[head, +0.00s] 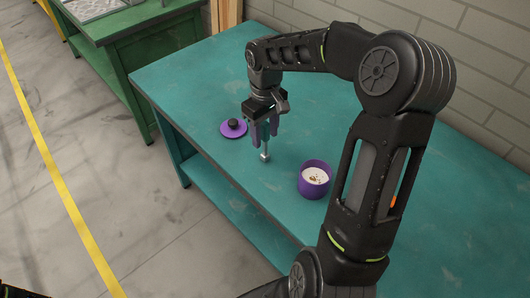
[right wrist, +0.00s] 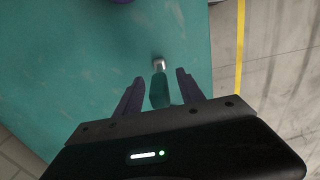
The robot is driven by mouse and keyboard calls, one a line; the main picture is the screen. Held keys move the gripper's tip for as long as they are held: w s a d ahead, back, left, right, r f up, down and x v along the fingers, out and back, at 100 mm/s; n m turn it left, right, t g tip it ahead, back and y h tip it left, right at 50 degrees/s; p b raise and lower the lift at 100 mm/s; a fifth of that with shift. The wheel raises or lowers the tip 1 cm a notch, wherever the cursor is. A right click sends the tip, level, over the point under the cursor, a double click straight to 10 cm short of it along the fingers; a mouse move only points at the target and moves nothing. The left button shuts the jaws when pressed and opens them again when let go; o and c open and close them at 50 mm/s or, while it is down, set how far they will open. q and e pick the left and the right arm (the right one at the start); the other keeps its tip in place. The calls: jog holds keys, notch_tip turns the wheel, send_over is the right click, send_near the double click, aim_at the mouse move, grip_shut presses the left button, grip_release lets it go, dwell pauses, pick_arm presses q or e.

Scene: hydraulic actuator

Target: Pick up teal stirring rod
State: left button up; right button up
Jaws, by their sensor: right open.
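The teal stirring rod (right wrist: 160,92) shows in the right wrist view, with a teal shaft and a silver end. Its shaft lies between the two purple fingers of my right gripper (right wrist: 158,92), with visible gaps on both sides. In the head view, the rod's silver lower part (head: 264,153) shows just below my right gripper (head: 264,132), which points down over the teal table (head: 200,90). The fingers are open and hide the rod's upper part there.
A purple cup (head: 313,187) with pale contents stands right of the rod. A purple lid (head: 233,129) with a black knob lies left of my gripper. A green bench (head: 150,30) stands at the back left, and a brick wall (head: 420,25) runs behind the table.

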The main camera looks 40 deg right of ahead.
jog(key=shift+c, duration=0.4)
grip_shut()
dwell(0.4)
